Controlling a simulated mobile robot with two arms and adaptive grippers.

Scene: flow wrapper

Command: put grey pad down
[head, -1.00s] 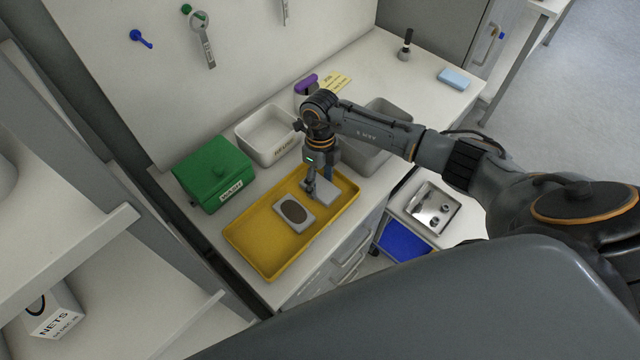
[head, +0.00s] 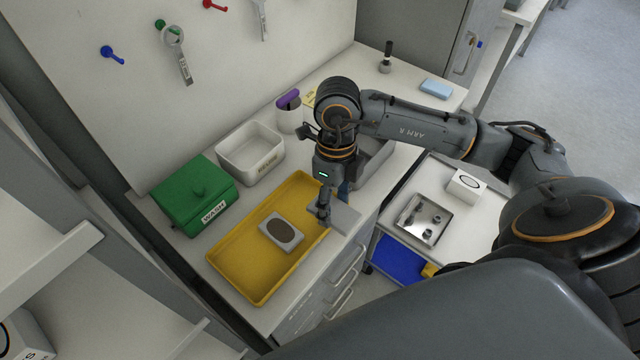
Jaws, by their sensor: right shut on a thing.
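My right gripper (head: 324,216) points down and is shut on the grey pad (head: 345,218), a flat light-grey plate. The pad is at the right front rim of the yellow tray (head: 238,285) and sticks out past that rim in the picture. The gripper hides part of the pad, and I cannot tell its exact height. A grey block with a dark oval (head: 282,232) lies in the tray, left of the gripper. My left gripper is not in view.
A green lidded box (head: 192,194) and a white bin (head: 250,153) stand behind the tray. A grey bin (head: 375,155) is partly behind my right arm. A cart at the right carries a metal tray (head: 423,220) and a white box (head: 465,186). Bare worktop lies near a light-blue block (head: 436,89).

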